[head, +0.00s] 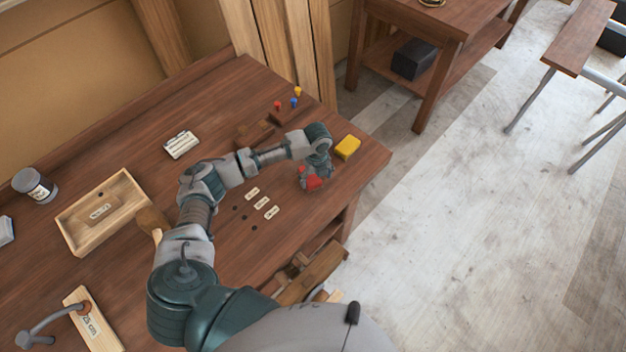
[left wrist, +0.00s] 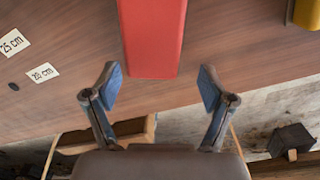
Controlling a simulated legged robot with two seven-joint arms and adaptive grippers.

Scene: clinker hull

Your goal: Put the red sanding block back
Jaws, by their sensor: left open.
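The red sanding block (head: 312,182) lies on the wooden bench near its right front edge, partly hidden by my left gripper in the head view. In the left wrist view the red block (left wrist: 152,38) is a long red shape whose near end lies just beyond and between the fingertips. My left gripper (head: 309,184) is over the block, and its two fingers stand wide apart in the left wrist view (left wrist: 151,85), with nothing seen between the pads. My right gripper is not in view.
A yellow block (head: 347,147) sits right of my left gripper. Small labels (head: 262,203) and dark holes lie to its left. A wooden tray (head: 82,232), a grey jar (head: 35,186) and small coloured pieces (head: 294,103) are also on the bench (head: 225,95).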

